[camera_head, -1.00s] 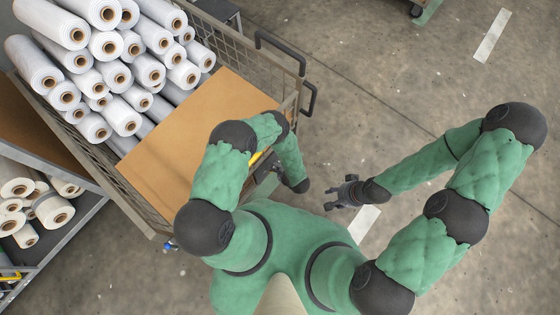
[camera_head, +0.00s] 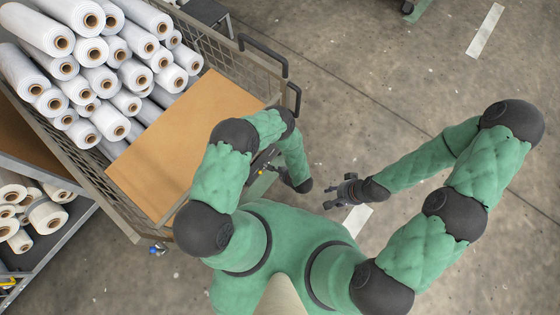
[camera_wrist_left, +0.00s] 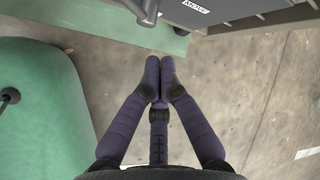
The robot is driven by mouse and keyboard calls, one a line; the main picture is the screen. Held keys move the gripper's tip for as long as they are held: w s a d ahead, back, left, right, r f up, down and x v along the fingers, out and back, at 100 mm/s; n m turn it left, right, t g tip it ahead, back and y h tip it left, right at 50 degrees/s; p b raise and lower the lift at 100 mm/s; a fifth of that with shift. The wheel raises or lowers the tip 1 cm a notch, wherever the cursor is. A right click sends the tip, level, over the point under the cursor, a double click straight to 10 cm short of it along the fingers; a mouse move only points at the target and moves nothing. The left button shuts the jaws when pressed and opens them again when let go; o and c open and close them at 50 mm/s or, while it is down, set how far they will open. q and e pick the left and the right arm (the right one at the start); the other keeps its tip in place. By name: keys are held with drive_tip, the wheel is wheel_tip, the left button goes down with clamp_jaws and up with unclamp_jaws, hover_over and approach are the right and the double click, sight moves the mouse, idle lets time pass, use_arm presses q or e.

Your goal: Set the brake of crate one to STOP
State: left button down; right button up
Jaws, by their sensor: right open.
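Crate one appears to be the mesh-walled cart (camera_head: 215,48) at the upper left, loaded with white rolls and a brown board. Its brake cannot be told apart in the head view. My right gripper (camera_head: 335,203) is open and empty over the floor.
Black handles (camera_head: 265,58) stick out from the cart's right end. A blue-marked part (camera_head: 157,249) shows at its lower corner. A grey rack (camera_head: 55,240) with more rolls stands at the lower left.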

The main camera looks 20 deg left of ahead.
use_arm(q)
drive_tip(key=p+v, duration=0.4)
drive_tip(key=v, duration=0.4)
drive_tip(key=shift+a+r, duration=0.15)
drive_tip(key=shift+r, duration=0.15)
